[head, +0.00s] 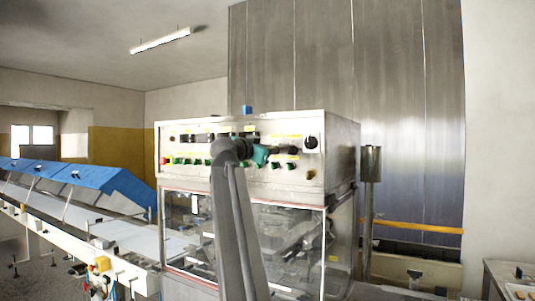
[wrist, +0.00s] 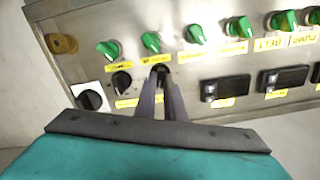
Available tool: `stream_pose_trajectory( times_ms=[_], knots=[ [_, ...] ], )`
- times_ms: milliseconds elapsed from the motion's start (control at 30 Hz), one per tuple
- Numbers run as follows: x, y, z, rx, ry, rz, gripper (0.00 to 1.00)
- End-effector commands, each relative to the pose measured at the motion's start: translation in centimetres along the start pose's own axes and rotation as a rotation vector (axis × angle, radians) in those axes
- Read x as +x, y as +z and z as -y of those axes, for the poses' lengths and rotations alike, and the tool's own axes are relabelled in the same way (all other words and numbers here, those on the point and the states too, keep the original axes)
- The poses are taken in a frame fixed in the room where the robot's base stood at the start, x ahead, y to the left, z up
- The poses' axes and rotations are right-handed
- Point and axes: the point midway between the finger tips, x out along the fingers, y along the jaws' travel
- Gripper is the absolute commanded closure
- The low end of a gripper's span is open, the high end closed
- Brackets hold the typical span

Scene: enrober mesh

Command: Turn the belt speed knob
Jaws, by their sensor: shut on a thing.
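The control panel (head: 315,170) is the upper front of a steel machine cabinet in the head view. In the wrist view, the panel (wrist: 225,60) appears upside down. My gripper (wrist: 160,76) has its two dark fingers at the panel, shut on a small black knob (wrist: 160,70). The fingers cover most of that knob, so its pointer is hidden. A yellow label sits by it, too blurred to read. In the head view, my teal gripper (head: 261,156) is at the panel face; its fingertips cannot be made out.
Another black knob (wrist: 121,82) and green switches (wrist: 151,42) sit close around the fingers. A black rotary switch (wrist: 90,99) and dark displays (wrist: 223,89) are nearby. A glazed enclosure (head: 290,235) lies below the panel. A conveyor with blue covers (head: 105,185) runs left.

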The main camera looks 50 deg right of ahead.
Motion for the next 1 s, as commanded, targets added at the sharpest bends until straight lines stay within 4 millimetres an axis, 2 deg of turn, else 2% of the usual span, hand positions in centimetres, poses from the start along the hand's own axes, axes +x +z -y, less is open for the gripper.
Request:
stream_pose_trajectory(
  times_ms=[1000],
  knots=[
    [0.09, -0.17, 0.22, -0.896, 0.004, -0.004, 1.0]
  ],
)
